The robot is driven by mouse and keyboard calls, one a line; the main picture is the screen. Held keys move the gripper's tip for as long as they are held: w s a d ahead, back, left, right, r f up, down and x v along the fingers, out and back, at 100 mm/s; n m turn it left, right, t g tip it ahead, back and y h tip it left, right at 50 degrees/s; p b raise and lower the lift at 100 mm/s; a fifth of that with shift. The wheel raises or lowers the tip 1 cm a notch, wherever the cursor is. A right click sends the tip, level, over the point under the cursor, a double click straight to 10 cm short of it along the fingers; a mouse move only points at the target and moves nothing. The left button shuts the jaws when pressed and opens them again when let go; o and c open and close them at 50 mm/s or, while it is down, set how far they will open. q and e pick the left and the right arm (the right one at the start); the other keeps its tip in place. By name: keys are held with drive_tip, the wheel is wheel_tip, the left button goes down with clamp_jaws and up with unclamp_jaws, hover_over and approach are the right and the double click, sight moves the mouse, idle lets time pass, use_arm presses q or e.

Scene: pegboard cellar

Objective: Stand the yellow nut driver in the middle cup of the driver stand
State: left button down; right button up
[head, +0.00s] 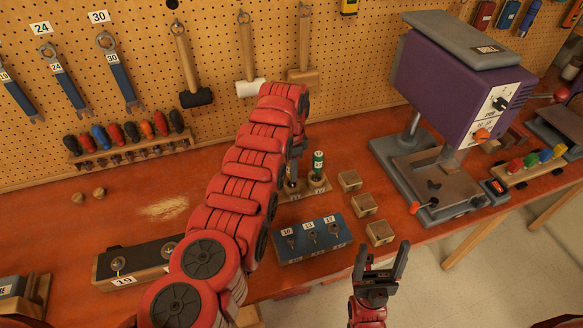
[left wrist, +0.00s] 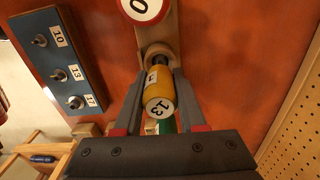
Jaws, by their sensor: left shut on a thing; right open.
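The yellow nut driver (left wrist: 158,92), marked 13 on its end, is in the left wrist view. My left gripper (left wrist: 160,78) is shut on its handle. Its dark shaft points at a round cup of the wooden driver stand (left wrist: 172,28); I cannot tell whether the tip is inside. A red-ringed driver (left wrist: 143,8) stands on one side of it; a green driver, mostly hidden, is on the other. In the head view the green driver (head: 318,164) stands upright in the stand's right end, and my left arm hides much of the stand. My right gripper (head: 384,256) is open and empty.
A blue block (head: 312,255) marked 10, 13 and 17 lies in front of the stand. Several wooden blocks (head: 365,204) are to its right, then a purple drill press (head: 450,85). A black-topped block marked 19 (head: 125,282) is at left. Pegboard rises behind.

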use_arm(q)
drive_tip(key=shift+c, duration=2)
unclamp_jaws()
drive_tip(key=shift+r+p, duration=1)
drive_tip(key=shift+r, duration=4.05)
